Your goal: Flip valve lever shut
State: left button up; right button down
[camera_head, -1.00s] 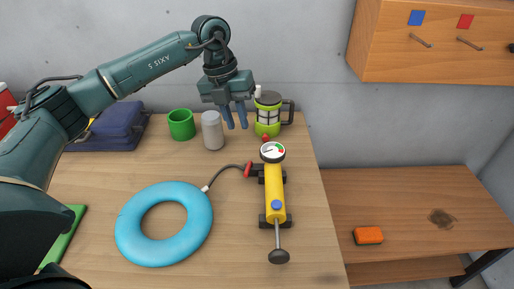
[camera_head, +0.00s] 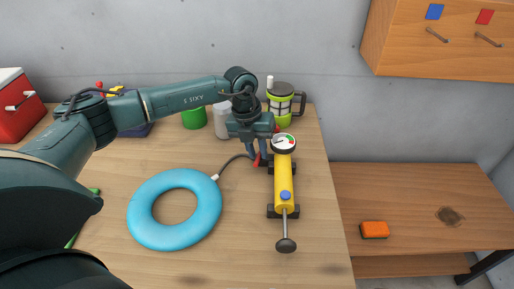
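A yellow hand pump (camera_head: 284,190) with a round gauge (camera_head: 284,143) on top and a dark plunger knob (camera_head: 286,245) lies on the wooden workbench. A small red valve lever (camera_head: 257,160) is where the hose meets the pump's left side. A dark hose runs from there to a blue ring float (camera_head: 141,221). My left gripper (camera_head: 257,154) points down at the lever, its fingers a little apart. The fingers partly hide the lever; I cannot tell whether they touch it. My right gripper is not in view.
A green mug (camera_head: 194,118), a grey canister (camera_head: 222,122) and a green lantern (camera_head: 280,106) stand at the back of the bench. A red cooler (camera_head: 20,112) is far left. A wooden cabinet hangs upper right. An orange sponge (camera_head: 374,230) lies on the lower bench.

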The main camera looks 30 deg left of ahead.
pick_arm(q)
jog(key=shift+c, duration=0.4)
grip_shut()
jog(key=shift+d+n+p, duration=0.15)
jog(key=shift+n+p, duration=0.3)
jog(key=shift+n, duration=0.55)
jog(key=shift+n+t, duration=0.3)
jog(key=shift+n, duration=0.2)
jog(key=shift+o, duration=0.4)
grip_release()
jog(key=shift+d, duration=0.1)
